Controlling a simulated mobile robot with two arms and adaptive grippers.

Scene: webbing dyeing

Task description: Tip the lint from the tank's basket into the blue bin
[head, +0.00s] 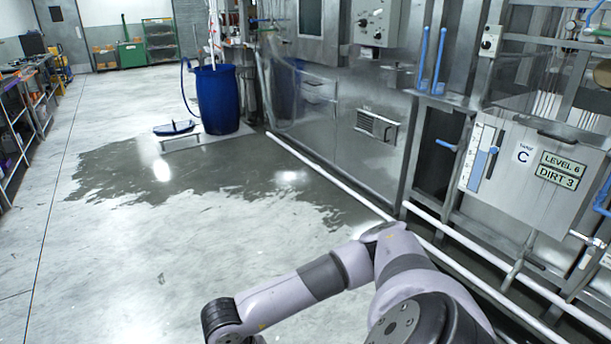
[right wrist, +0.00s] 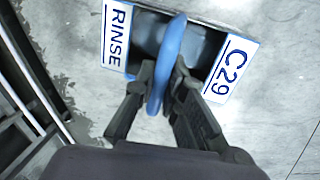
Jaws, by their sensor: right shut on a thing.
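The blue bin (head: 217,98) is a tall drum standing upright on the floor at the back, in the upper middle of the head view. A grey tank front (head: 535,170) marked C, with signs reading LEVEL 6 and DIRT 3, stands at the right. In the right wrist view my right gripper (right wrist: 163,68) is shut on a blue loop handle (right wrist: 172,42). Below the handle is an open box with white plates reading RINSE (right wrist: 117,35) and C29 (right wrist: 232,70). Something blue-grey shows inside; I cannot tell whether it is lint. My left gripper is not in view.
A dark wet patch (head: 190,180) spreads over the floor before the bin. A blue lid-like disc (head: 174,128) lies left of the bin. A white pipe (head: 330,176) runs low along the machines. Shelving (head: 22,125) lines the left; pale floor between is clear.

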